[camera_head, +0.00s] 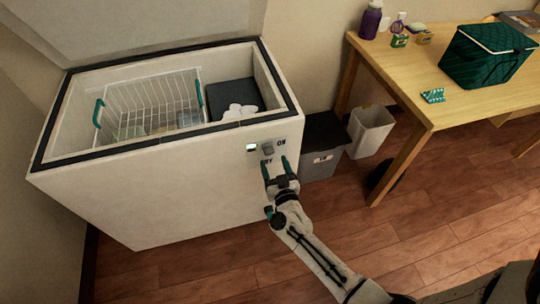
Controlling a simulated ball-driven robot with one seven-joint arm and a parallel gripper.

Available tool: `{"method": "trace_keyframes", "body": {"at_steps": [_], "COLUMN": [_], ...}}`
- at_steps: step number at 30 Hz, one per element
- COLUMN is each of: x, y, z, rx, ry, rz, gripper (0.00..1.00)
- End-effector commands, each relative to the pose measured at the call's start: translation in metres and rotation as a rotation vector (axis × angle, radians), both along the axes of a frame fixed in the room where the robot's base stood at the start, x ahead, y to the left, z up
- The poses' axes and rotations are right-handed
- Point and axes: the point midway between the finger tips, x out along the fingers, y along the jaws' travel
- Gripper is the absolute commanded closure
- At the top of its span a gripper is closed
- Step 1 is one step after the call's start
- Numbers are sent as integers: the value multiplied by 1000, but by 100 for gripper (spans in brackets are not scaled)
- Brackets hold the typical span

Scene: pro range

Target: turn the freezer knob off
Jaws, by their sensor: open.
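A white chest freezer (150,195) stands at the left with its lid up and its inside showing. Its front panel at the upper right bears a small grey knob (268,149), a lit greenish-white indicator (252,147) and the letters "ON" to the right of the knob. Another label below the knob is partly hidden by my gripper. My gripper (274,165) is open, its two green-tipped fingers spread just below the knob, near the panel. I cannot tell whether the fingers touch the panel. Nothing shows between them.
A wire basket (150,97) with green handles hangs inside the freezer. A grey bin with a dark lid (322,143) and a white waste bin (371,130) stand right of it. A wooden table (440,110) holds a green cooler bag (487,57). The wooden floor in front is clear.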

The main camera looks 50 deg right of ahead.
Motion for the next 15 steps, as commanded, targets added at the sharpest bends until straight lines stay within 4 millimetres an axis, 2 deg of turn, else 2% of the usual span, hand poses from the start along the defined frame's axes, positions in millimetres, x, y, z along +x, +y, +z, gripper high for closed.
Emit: {"method": "trace_keyframes", "body": {"at_steps": [1, 6, 15], "x": [9, 28, 40], "y": [-6, -19, -27], "z": [-1, -1, 0], "rx": [-1, -1, 0], "ry": [-3, -1, 0], "rz": [-1, 0, 1], "gripper": [36, 36, 36]}}
